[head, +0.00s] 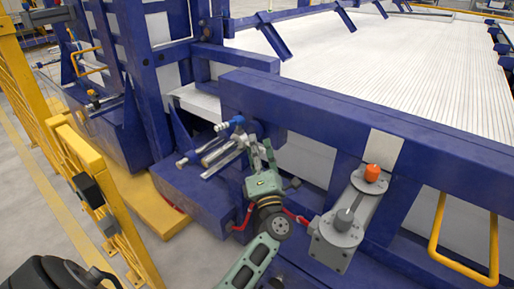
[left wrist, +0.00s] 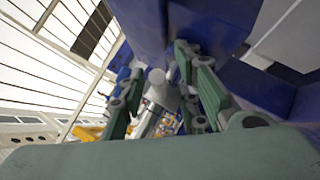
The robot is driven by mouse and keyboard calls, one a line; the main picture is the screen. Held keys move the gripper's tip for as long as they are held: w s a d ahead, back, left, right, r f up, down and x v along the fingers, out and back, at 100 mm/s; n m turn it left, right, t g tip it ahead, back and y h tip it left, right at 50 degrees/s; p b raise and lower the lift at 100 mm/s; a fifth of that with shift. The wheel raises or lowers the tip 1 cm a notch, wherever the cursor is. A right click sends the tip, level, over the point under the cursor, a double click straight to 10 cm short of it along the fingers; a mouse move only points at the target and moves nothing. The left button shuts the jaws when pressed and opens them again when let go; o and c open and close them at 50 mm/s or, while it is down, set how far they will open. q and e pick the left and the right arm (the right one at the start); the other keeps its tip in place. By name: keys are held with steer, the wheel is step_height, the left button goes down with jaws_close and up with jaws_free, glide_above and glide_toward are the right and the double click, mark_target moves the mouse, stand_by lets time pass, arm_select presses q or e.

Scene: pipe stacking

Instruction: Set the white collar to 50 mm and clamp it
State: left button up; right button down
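Several metal rods (head: 215,152) stick out from a blue block at the machine's corner. A blue-and-white fitting (head: 228,124) sits above them; I cannot tell whether its pale end is the white collar. My left gripper (head: 259,143) is just right of the rods, its green fingers pointing up and apart. In the left wrist view the fingers (left wrist: 157,72) stand on either side of a pale grey cylinder (left wrist: 158,88), with no clear grip on it. No scale or 50 mm mark is readable. My right gripper is not in view.
A grey lever unit with an orange knob (head: 372,172) stands right of my left gripper. A blue beam (head: 330,108) runs behind it. A yellow handle (head: 466,240) is at lower right. A yellow fence (head: 85,165) closes off the left side.

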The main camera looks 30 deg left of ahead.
arm_select(q)
jaws_close()
steer(key=shift+r, duration=0.1)
stand_by(0.5)
